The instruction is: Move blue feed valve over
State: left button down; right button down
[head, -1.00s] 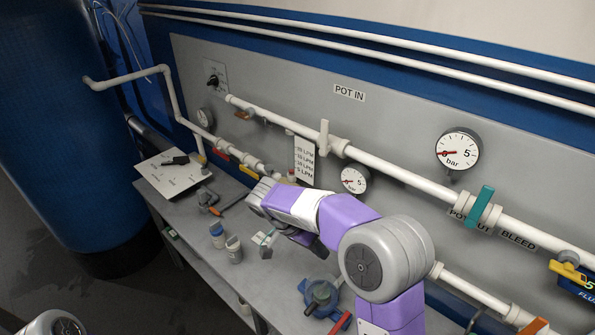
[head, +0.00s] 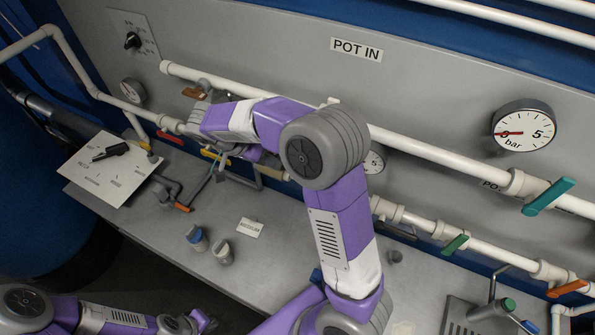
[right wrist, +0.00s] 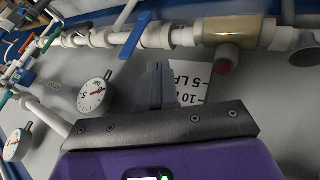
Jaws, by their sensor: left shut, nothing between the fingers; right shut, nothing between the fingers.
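In the right wrist view a blue lever handle (right wrist: 134,36) stands across a white pipe, matching the blue feed valve. My right gripper (right wrist: 155,68) is shut and empty, its fingertips just below and right of that handle, apart from it in the picture. In the head view the right forearm covers most of the right hand and the pipe behind it, so the blue handle is not seen there. My left gripper (head: 203,320) is at the bottom edge, shut and empty, away from the panel.
White pipes run along the grey panel, with a teal lever (head: 548,196), a green lever (head: 455,244), a red lever (head: 170,137) and a gauge (head: 524,126). A flow card (right wrist: 192,80) is behind the right fingers.

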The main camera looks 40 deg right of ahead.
jog(key=s+d+f+p, duration=0.1)
jog(key=s+d+f, duration=0.4)
jog(key=shift+d+f, duration=0.4)
jog(key=shift+s, duration=0.1)
